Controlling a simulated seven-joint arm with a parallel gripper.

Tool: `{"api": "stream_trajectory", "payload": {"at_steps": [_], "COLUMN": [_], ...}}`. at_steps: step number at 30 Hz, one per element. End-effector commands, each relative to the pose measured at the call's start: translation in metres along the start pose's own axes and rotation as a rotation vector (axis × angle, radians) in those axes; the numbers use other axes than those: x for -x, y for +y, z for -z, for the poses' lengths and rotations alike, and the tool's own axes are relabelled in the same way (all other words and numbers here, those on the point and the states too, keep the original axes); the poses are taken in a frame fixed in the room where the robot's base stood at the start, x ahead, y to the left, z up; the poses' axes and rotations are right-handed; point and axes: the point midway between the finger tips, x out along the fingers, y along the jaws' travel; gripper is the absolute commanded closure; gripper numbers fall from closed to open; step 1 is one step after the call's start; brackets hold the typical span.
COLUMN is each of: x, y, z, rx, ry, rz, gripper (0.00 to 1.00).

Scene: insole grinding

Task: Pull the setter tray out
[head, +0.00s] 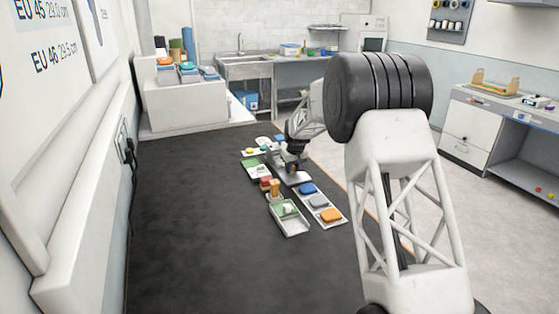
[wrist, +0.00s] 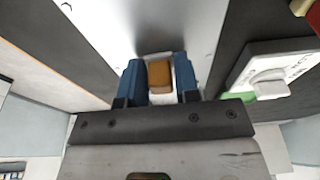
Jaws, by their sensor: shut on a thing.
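In the wrist view, my gripper (wrist: 159,78) has its two blue fingers on either side of a brown block-like handle (wrist: 160,73). The handle is at the near end of a pale grey metal tray (wrist: 155,22), which I take to be the setter tray. In the head view, my gripper (head: 291,168) is low over this grey tray (head: 300,180) on the dark bench. My wrist and fingers hide part of the tray there. The fingers look closed on the handle.
A green-lined tray (head: 289,219) lies in front. Red and orange blocks (head: 270,186) and a small green tray (head: 256,168) are left. The dark bench (head: 195,220) is clear at left.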

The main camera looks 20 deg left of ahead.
Motion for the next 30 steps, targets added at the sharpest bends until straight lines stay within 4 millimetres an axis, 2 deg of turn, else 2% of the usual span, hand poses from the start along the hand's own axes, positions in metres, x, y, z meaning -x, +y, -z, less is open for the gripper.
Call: {"api": "stream_trajectory", "payload": {"at_steps": [30], "x": [0.008], "y": [0.000], "z": [-0.035], "rx": [0.000], "ry": [0.001], "rz": [0.000], "gripper": [0.85]}}
